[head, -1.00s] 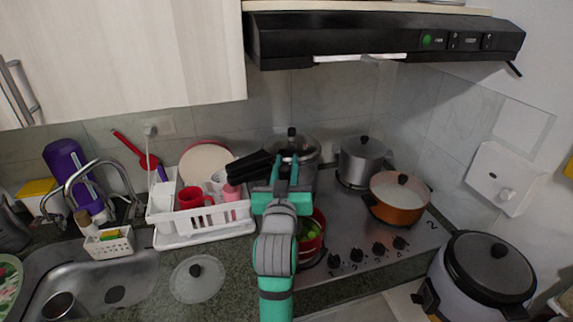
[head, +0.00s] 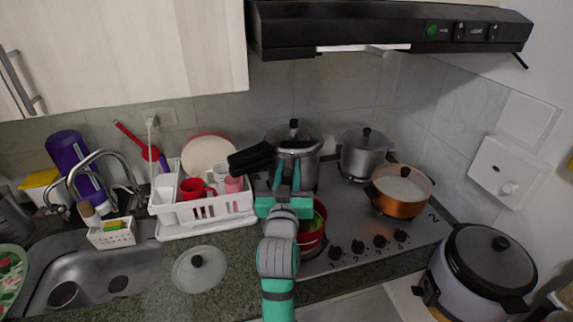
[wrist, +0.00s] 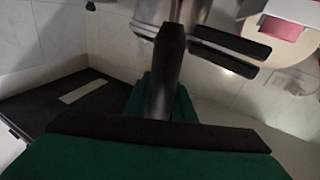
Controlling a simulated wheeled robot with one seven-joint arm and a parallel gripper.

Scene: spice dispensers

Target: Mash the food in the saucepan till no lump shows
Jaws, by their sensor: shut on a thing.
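The red saucepan (head: 313,243) stands on the front left of the hob, with green food (head: 319,215) in it. My gripper (head: 287,174) is raised at its left edge and hides part of the pan and its contents. In the wrist view my gripper is shut on a dark tapered handle (wrist: 167,75), which runs up between the green fingers. The far end of the tool is hidden, so I cannot tell its head or whether it touches the food. How lumpy the food is cannot be told.
A pressure cooker (head: 297,146) with long black handles (head: 250,158) stands close behind my gripper. A grey pot (head: 366,155) and a copper pan (head: 403,205) stand right. A white dish rack (head: 205,214) and a glass lid (head: 199,270) are left. The hood (head: 390,28) hangs above.

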